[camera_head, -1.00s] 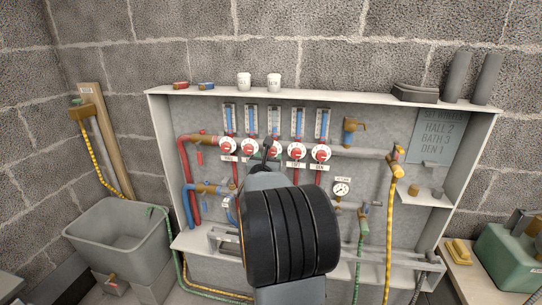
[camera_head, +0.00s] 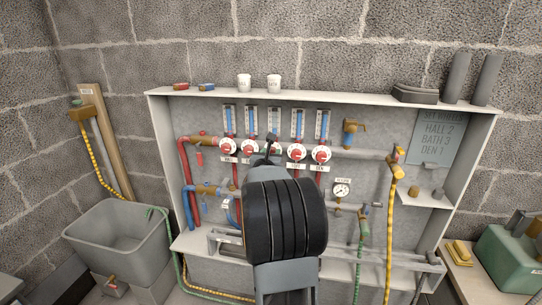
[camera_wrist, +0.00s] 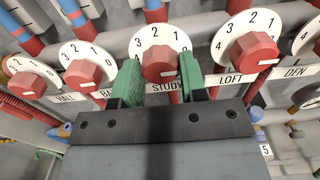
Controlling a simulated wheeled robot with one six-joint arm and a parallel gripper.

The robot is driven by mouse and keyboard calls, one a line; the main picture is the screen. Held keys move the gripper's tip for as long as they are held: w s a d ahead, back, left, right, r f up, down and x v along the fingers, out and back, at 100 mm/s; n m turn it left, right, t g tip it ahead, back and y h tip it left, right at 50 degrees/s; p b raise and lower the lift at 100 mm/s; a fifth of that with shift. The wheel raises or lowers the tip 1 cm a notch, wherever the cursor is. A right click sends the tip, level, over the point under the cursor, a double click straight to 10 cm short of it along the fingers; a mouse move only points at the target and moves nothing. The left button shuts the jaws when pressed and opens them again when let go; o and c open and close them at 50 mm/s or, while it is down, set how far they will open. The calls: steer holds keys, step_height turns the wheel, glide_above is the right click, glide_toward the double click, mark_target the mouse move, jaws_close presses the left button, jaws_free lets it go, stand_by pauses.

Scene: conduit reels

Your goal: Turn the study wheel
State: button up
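The study wheel (camera_wrist: 161,68) is a red knob on a white dial marked 3, 2, 1, 0, with a "STUDY" label below it in the wrist view. My gripper (camera_wrist: 160,75) has two green fingers, one on each side of this knob. The fingers stand apart and overlap the knob's side edges in the picture. I cannot tell whether they touch it. In the head view my gripper (camera_head: 271,138) is in front of the middle of the dial row and hides most of the study wheel.
Similar red wheels stand close on both sides: the loft wheel (camera_wrist: 250,52) at right and another (camera_wrist: 84,72) at left. Red and blue pipes, a gauge (camera_head: 341,190) and a yellow hose (camera_head: 390,225) fill the cabinet. A grey tub (camera_head: 120,240) stands at left.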

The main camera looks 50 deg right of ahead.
steer(key=c, duration=0.4)
steer(key=shift+c, duration=0.2)
steer(key=shift+r+m+p, duration=0.1)
steer(key=shift+m+p, duration=2.4)
steer(key=shift+m, duration=15.5)
